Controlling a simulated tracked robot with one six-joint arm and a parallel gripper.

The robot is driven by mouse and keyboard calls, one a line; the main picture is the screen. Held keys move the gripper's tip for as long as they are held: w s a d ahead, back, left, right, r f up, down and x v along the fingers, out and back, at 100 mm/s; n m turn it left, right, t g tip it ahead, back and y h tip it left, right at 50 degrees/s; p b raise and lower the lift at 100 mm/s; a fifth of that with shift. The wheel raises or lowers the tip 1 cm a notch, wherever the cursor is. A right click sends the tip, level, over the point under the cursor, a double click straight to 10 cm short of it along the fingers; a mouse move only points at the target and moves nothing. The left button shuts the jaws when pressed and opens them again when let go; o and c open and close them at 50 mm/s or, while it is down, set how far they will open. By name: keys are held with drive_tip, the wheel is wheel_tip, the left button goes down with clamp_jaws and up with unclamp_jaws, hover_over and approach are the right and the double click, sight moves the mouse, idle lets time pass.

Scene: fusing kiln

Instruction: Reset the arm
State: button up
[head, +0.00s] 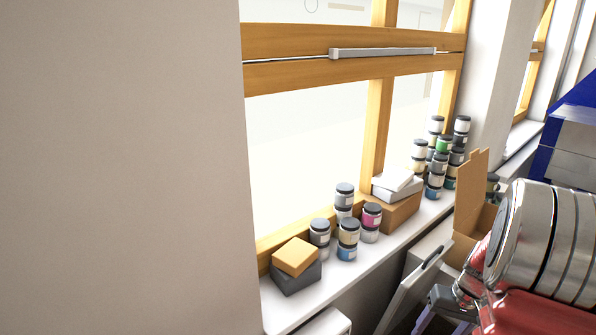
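My gripper cannot be made out in the head view. A large shiny chrome and red form fills the lower right corner close to the camera and looks like part of my arm. It runs out of the picture at the right and bottom edges. It hides part of what stands behind it. Whether a gripper holds anything cannot be seen.
A white windowsill (285,312) carries jars (348,232), a tan box (296,256) on a grey one (298,280), and more stacked jars (437,165). An open cardboard box (466,205) stands right of the sill. A plain wall (120,170) fills the left.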

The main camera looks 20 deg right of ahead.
drive_tip(key=s+a+r+n+t, duration=0.1)
drive_tip(key=s+a+r+n, duration=0.1)
drive_tip(key=a+r, duration=0.5)
drive_tip(key=s+a+r+n+t+h, duration=0.1)
drive_tip(key=a+r, duration=0.6)
drive_tip(key=a, duration=0.7)
drive_tip(key=s+a+r+n+t+h, duration=0.1)
drive_tip(key=s+a+r+n+t, duration=0.1)
drive_tip(key=a+r, duration=0.5)
drive_tip(key=s+a+n, duration=0.1)
drive_tip(key=a, duration=0.3)
drive_tip(key=shift+a+r, duration=0.15)
drive_tip(key=shift+a, duration=0.2)
